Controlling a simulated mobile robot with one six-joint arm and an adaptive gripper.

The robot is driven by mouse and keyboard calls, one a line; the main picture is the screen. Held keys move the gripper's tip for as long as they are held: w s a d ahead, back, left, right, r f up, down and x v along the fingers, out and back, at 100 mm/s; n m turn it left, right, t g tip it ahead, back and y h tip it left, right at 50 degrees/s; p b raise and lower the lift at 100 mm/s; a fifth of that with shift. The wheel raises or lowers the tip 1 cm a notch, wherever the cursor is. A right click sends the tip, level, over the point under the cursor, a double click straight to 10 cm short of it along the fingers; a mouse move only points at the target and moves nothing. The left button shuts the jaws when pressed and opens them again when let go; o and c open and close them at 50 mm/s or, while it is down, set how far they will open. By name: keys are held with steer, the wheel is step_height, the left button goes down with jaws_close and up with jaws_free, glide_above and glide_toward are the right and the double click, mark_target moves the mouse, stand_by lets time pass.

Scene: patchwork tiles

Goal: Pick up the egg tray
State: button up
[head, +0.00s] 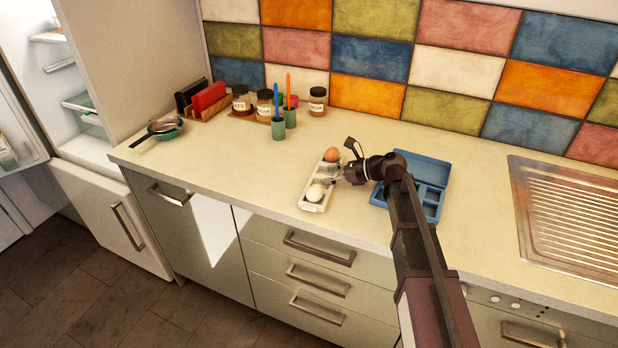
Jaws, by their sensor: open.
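The egg tray (310,204) is a narrow white tray on the cream counter, left of my arm. It holds a brown egg (331,155) at its far end and a white egg (315,192) near its front end. My gripper (337,175) is open at the tray's right side, close to its middle, between the two eggs. The fingertips are small in this view, and I cannot tell whether they touch the tray.
A blue compartment box (435,210) lies open just right of my gripper, partly behind my arm. A metal sink drainer (570,215) is farther right. Jars (265,105), green cups (279,128) and a small pan (165,130) stand at the back left. The counter left of the tray is clear.

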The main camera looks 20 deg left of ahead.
steer(key=shift+b+x, duration=0.3)
steer(key=shift+x, duration=0.85)
jaws_close()
